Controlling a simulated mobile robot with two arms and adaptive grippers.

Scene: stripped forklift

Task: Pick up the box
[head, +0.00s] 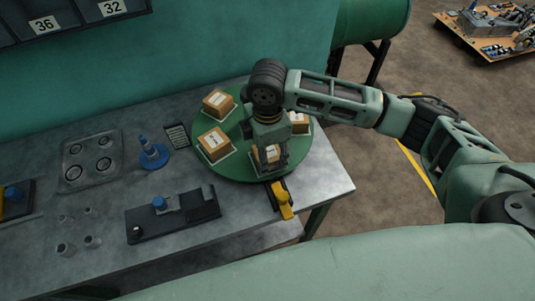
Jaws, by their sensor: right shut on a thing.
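Several small brown cardboard boxes with white labels sit on a round green turntable (240,172) on the grey workbench. One box (217,103) is at the back left and another box (214,145) at the left. A third box (299,122) is at the right, partly hidden by my arm. My right gripper (269,165) points down at the front of the turntable. It is shut on the front box (272,153), whose upper part it partly covers. I cannot tell whether this box touches the turntable. My left gripper is not in view.
A yellow-handled tool (283,199) lies at the bench's front edge by the turntable. A dark fixture (172,215), a blue stand (152,153), a tray with rings (92,160) and small metal cups stand to the left. A green cylinder (370,18) is behind.

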